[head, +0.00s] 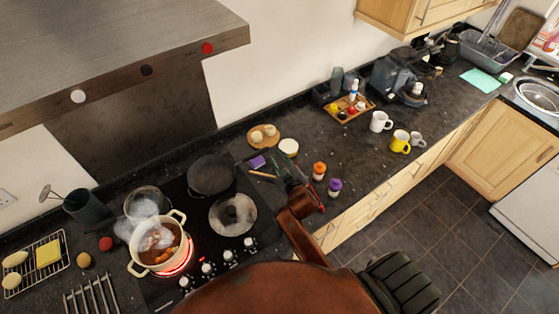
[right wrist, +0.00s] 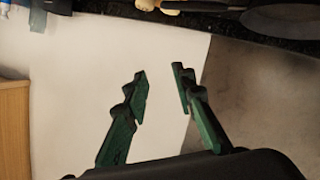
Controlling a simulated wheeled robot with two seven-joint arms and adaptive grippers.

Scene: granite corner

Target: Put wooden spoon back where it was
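A thin light-brown stick (head: 262,175), which looks like the wooden spoon's handle, lies on the dark counter right of the hob. Its right end is close to or behind my right gripper (head: 284,174), so I cannot tell its full shape. In the right wrist view my right gripper (right wrist: 160,72) has its two green fingers apart, with nothing between them. No spoon is clear in that view.
A cream pot (head: 140,268) of steaming stew stands on a glowing ring. A dark pan (head: 212,176) and a lidded pan (head: 232,214) are on the hob. A purple sponge (head: 257,162), an orange-topped jar (head: 319,170) and a purple-topped jar (head: 334,187) are near my right gripper.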

